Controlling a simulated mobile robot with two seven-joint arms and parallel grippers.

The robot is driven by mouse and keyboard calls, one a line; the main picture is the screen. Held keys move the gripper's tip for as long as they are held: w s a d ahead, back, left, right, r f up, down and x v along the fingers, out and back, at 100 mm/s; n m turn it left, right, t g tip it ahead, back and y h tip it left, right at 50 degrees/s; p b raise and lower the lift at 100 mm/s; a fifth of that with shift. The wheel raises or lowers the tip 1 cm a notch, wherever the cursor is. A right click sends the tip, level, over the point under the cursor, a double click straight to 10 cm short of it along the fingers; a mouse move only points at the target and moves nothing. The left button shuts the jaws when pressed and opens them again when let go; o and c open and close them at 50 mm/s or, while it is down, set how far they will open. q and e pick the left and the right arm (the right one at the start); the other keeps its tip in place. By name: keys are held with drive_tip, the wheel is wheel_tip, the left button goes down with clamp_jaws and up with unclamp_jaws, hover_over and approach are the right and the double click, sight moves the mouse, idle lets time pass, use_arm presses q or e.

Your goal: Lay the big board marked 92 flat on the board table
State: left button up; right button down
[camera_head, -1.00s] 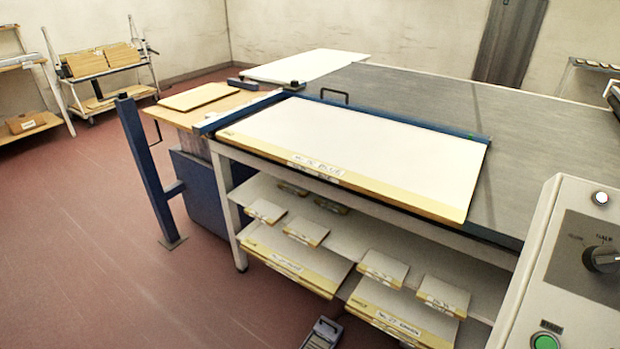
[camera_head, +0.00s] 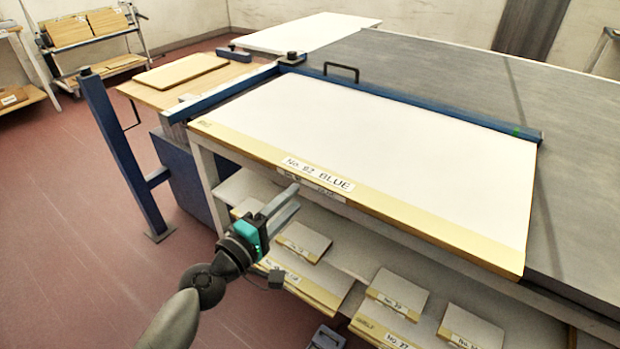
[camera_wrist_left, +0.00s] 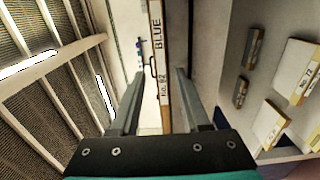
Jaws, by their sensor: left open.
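The big board (camera_head: 400,135) is white with a tan strip along its near edge, where a label reads No. 92 BLUE. It lies on the grey board table (camera_head: 440,72), inside the blue rails, with its near edge at the table's front. My left gripper (camera_head: 290,198) is open and empty, just in front of the labelled edge. In the left wrist view, the board's labelled edge (camera_wrist_left: 158,50) runs between the two open fingers of the gripper (camera_wrist_left: 155,88). I cannot tell whether the fingertips reach around it. My right gripper is out of view.
Blue rails (camera_head: 420,105) run along the board's back and left sides. Under the table, a shelf (camera_head: 345,262) holds several smaller labelled boards. A blue post (camera_head: 115,150) stands at the left. The red floor (camera_head: 70,220) is clear there.

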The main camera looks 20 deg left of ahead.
sight(310, 184)
use_arm(q)
drive_tip(key=x, duration=0.6)
drive_tip(key=shift+w, duration=0.15)
drive_tip(key=shift+w+d, duration=0.25)
drive_tip(key=shift+w, duration=0.55)
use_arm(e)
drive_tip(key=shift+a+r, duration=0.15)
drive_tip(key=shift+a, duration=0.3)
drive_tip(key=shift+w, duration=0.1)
use_arm(q)
drive_tip(key=shift+c, duration=0.8)
clamp_jaws()
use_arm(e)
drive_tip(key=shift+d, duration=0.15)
